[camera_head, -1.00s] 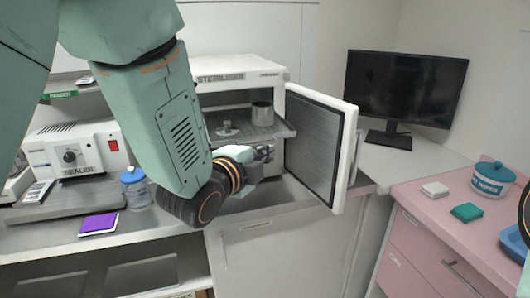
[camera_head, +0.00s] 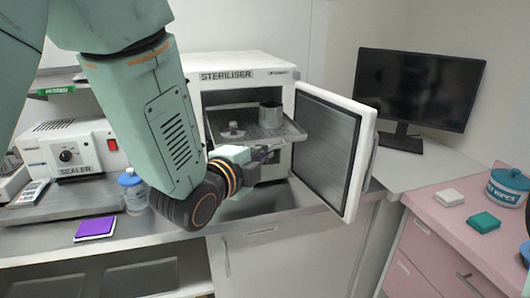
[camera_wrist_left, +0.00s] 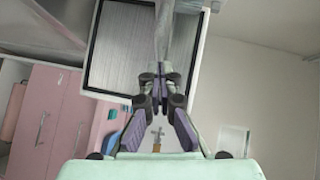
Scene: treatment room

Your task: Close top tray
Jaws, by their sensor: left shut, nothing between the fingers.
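The white steriliser (camera_head: 238,75) stands on the counter with its door (camera_head: 332,148) swung wide open to the right. Its top tray (camera_head: 290,131) sticks out of the opening. The tray carries a metal cup (camera_head: 270,114) and a small lidded metal piece (camera_head: 232,131). My left gripper (camera_head: 268,153) is shut and empty, just in front of and below the tray's front edge; I cannot tell whether it touches. In the left wrist view, the shut fingers (camera_wrist_left: 160,95) point toward the open door (camera_wrist_left: 128,50). My right gripper is not in view.
The open door bounds the space right of my left gripper. A sealer (camera_head: 75,148), a blue-capped jar (camera_head: 133,190) and a purple pad (camera_head: 95,228) are on the left. A monitor (camera_head: 418,90) stands behind right. A pink cabinet (camera_head: 450,235) holds a wipes tub (camera_head: 507,187).

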